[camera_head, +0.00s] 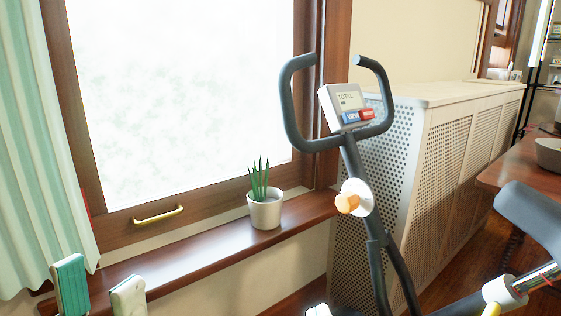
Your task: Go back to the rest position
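My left gripper (99,291) shows at the bottom left edge of the view. Its two fingertips, one with a teal face and one whitish, stand apart with nothing seen between them. They are in front of the left part of the wooden window sill, near the lower end of the curtain. The rest of this gripper is cut off by the picture edge. I cannot make out my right gripper in the view.
An exercise bike (352,150) stands at centre right, its seat (535,215) at the right edge. A potted plant (265,212) sits on the sill (215,252). A perforated cabinet (440,150) stands behind the bike. A green curtain (40,150) hangs at left. A wooden table (515,165) is at right.

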